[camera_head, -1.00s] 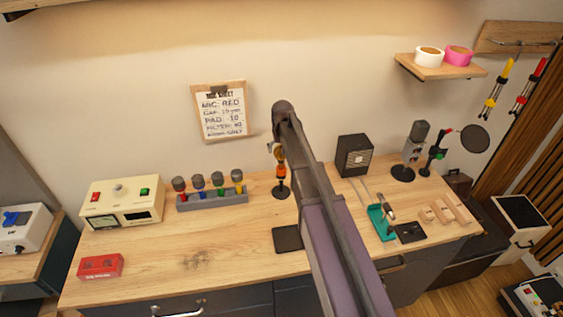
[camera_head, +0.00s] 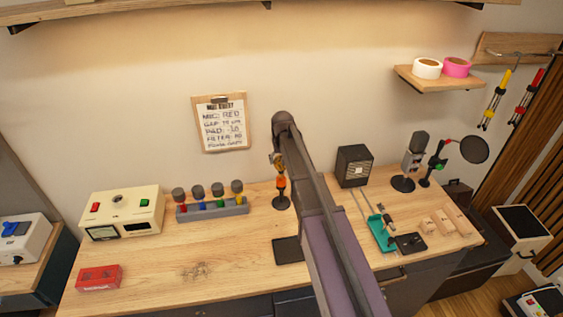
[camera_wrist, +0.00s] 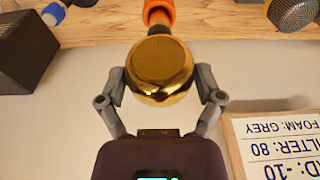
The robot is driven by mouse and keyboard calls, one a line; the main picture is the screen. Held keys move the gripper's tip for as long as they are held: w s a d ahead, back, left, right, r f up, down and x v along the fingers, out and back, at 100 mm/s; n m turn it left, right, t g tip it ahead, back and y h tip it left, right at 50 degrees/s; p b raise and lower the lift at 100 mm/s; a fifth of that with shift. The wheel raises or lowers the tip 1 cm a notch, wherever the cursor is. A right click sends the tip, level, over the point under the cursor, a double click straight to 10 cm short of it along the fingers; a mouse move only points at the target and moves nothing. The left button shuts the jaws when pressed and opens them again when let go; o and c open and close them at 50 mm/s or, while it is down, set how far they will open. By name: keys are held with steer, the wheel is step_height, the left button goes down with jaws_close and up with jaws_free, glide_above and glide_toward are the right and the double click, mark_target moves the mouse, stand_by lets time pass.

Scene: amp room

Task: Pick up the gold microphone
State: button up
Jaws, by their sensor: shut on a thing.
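The gold microphone (camera_wrist: 161,68) fills the upper middle of the wrist view, its shiny round head facing the camera. My gripper (camera_wrist: 160,88) has one finger on each side of the head and is shut on it. An orange collar (camera_wrist: 159,12) shows just behind the head. In the head view, the gold microphone (camera_head: 277,159) is small and partly hidden by my arm. It is above an orange stand (camera_head: 281,186) with a round dark base on the desk. I cannot tell whether it is clear of the stand.
A rack (camera_head: 213,208) with several colour-banded microphones stands left of the stand. A black speaker box (camera_head: 354,166) stands to the right. A clipboard (camera_head: 221,123) hangs on the wall behind. A dark pad (camera_head: 287,250) lies in front. The desk's left front is mostly clear.

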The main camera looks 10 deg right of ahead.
steer(key=shift+r+p, duration=1.6)
steer(key=shift+r, duration=0.15)
steer(key=s+d+r+p, duration=0.1)
steer(key=s+d, duration=0.9)
steer(key=s, duration=0.2)
steer(key=shift+s, duration=0.2)
steer(key=shift+d+r, duration=0.1)
